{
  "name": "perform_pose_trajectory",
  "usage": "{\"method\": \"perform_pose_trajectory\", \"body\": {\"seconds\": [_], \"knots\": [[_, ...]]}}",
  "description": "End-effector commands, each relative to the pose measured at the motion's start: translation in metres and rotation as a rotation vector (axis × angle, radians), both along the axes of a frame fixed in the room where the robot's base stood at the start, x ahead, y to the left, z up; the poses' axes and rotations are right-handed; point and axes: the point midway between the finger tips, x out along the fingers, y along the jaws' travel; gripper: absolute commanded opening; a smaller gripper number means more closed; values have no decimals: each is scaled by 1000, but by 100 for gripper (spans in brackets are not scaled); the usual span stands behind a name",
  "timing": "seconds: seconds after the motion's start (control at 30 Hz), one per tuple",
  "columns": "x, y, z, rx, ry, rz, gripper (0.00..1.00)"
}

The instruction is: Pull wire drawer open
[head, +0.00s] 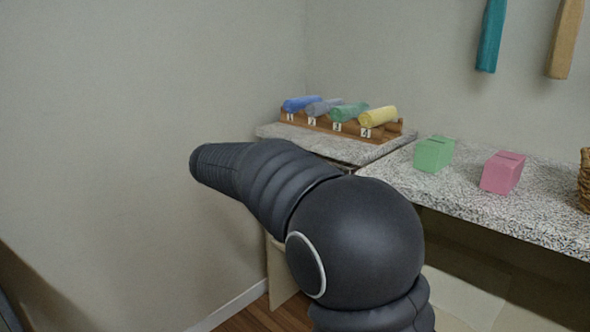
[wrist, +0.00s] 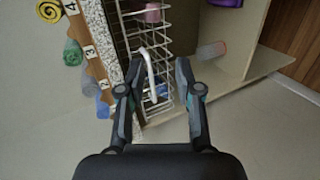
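The white wire drawer (wrist: 128,28) shows in the wrist view at upper centre, beside the speckled counter edge. Its white bar handle (wrist: 151,75) runs lengthwise in the picture. My gripper (wrist: 158,68) is open, with one dark finger on each side of the handle. The handle appears nearer the left finger; I cannot tell whether they touch. A pink roll (wrist: 152,13) and something blue (wrist: 162,90) show at the drawer. In the head view my dark arm hides the drawer and the gripper.
A wooden rack (head: 320,123) with numbered, coloured towel rolls stands on the speckled counter (head: 520,215). Green (head: 434,154) and pink (head: 502,172) boxes sit to its right.

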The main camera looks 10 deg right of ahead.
Motion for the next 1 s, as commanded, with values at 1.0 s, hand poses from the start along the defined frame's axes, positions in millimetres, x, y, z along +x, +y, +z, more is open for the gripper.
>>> {"method": "perform_pose_trajectory", "body": {"seconds": [1.0], "knots": [[118,-20,-20,-204,-92,49,35]]}}
